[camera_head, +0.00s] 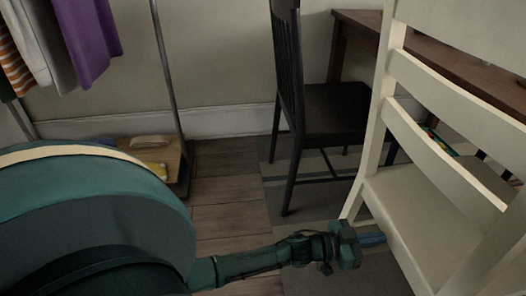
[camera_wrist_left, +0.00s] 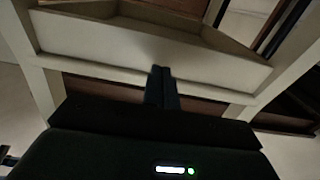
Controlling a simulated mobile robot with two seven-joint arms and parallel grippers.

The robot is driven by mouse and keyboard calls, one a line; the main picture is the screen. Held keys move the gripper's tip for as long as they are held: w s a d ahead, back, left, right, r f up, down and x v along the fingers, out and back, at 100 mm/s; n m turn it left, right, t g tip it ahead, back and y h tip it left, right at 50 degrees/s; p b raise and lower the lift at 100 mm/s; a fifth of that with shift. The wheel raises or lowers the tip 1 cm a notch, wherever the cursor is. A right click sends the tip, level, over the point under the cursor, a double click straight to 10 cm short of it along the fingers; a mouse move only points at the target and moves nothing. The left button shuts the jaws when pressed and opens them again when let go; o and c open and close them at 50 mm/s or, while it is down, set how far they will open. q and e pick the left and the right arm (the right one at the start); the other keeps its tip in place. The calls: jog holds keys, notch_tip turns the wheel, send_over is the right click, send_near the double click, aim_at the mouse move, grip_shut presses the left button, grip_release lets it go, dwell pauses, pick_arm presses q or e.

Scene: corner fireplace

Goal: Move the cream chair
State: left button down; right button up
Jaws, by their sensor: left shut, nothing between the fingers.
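The cream chair (camera_head: 412,205) stands upright at the right of the head view, its slatted back rising out of the top edge. Part of its seat and legs is cut off by the frame. My left gripper (camera_head: 371,239) is beside the chair's left side, low by the seat edge. The left wrist view shows pale chair rails and legs (camera_wrist_left: 110,52) close in front, seemingly from below. My left gripper's fingers (camera_wrist_left: 162,85) are shut together, overlapping a rail in that view. Nothing is held. I cannot tell whether they touch it. My right gripper is not in view.
A black chair (camera_head: 335,112) stands behind the cream chair at a brown wooden table (camera_head: 448,62). A clothes rack (camera_head: 168,75) with hanging clothes is at the left, with a low wooden shelf (camera_head: 160,165). Bare wooden floor (camera_head: 225,190) lies between rack and chairs.

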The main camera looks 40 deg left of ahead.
pick_arm(q)
jog(key=p+v, duration=0.3)
jog(key=v, duration=0.6)
jog(key=shift+a, duration=0.2)
jog(key=shift+s, duration=0.15)
